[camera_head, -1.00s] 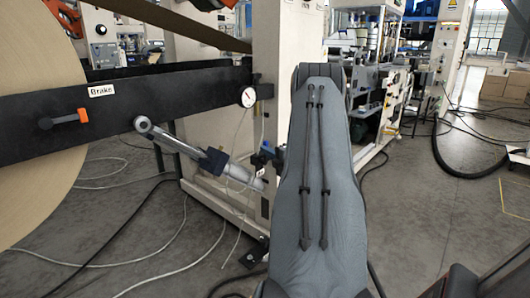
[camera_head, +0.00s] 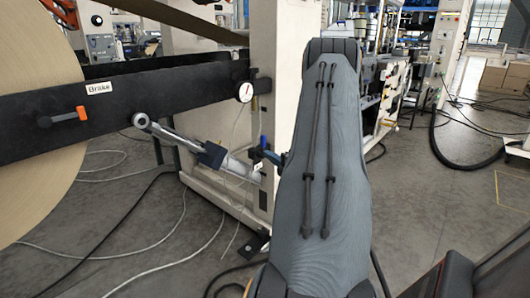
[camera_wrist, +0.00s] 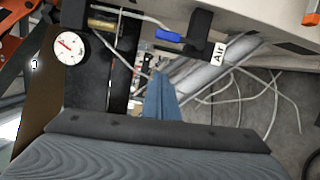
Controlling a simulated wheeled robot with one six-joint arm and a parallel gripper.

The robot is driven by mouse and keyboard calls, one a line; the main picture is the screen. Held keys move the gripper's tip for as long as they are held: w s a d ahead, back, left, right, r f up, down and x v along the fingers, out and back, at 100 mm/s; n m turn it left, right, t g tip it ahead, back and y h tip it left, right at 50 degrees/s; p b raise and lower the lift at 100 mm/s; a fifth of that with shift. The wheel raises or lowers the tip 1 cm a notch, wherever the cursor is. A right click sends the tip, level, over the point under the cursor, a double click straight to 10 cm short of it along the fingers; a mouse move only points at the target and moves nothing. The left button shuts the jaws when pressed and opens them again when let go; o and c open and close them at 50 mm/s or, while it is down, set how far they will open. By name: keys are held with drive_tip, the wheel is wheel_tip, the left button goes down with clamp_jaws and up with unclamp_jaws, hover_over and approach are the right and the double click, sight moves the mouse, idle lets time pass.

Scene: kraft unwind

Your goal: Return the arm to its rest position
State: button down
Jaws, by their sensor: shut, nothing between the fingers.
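My arm (camera_head: 325,170), in its grey ribbed cover, stands in the middle of the head view and hides what lies behind it. In the wrist view my gripper (camera_wrist: 160,85) shows as narrow blue fingers, shut together and empty, beyond the grey wrist cover. In the head view a small bit of blue shows at the left edge of my arm; I cannot tell if it is the gripper. In the wrist view the valve with a blue handle (camera_wrist: 168,35) and the white "Air" tag (camera_wrist: 221,48) lie past the fingers, apart from them in the picture.
A large kraft roll (camera_head: 35,85) and a black bar with a "Brake" label (camera_head: 99,88) and orange-tipped lever (camera_head: 82,113) stand left. A gauge (camera_head: 245,92) and a grey cylinder (camera_head: 190,145) are near my arm. Hoses cross the floor; floor at right is fairly open.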

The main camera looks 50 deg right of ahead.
drive_tip(key=shift+s+a, duration=0.1)
drive_tip(key=shift+s, duration=0.25)
idle(0.4)
